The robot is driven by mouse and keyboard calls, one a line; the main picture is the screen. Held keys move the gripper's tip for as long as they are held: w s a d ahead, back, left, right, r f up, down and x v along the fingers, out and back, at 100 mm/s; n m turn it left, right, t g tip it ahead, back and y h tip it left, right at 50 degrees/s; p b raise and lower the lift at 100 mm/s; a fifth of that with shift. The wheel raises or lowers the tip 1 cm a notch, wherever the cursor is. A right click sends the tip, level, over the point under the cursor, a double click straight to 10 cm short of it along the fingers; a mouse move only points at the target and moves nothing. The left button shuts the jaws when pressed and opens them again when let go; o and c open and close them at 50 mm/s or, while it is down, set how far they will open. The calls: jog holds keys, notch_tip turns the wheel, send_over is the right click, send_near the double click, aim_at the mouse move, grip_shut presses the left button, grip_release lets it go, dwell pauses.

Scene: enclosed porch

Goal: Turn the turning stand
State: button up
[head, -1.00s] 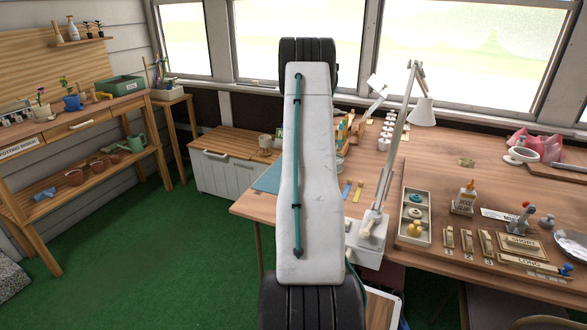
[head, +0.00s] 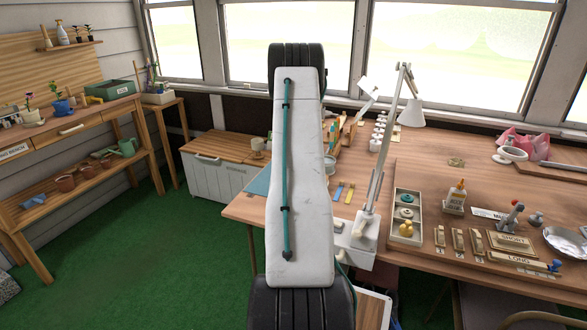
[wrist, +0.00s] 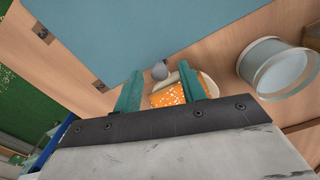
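In the wrist view my gripper (wrist: 160,72) has its two teal fingers apart. Between and below them is a low round cream-rimmed piece (wrist: 208,84) with an orange, white-speckled top, probably the turning stand. The right finger overlaps its edge, and I cannot tell whether either finger touches it. My gripper body hides the near side of the piece. In the head view my arm hides the gripper and this spot on the bench.
A clear round dish (wrist: 276,68) stands close on the right, and a blue mat (wrist: 150,30) lies beyond the fingertips. In the head view a white lamp (head: 412,112), a parts tray (head: 394,228) and a glue bottle (head: 455,198) stand on the bench to the right of my arm.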

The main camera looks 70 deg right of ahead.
notch_tip(320, 180, up, 8)
jog(key=shift+f, duration=0.1)
dwell(0.4)
dwell(0.5)
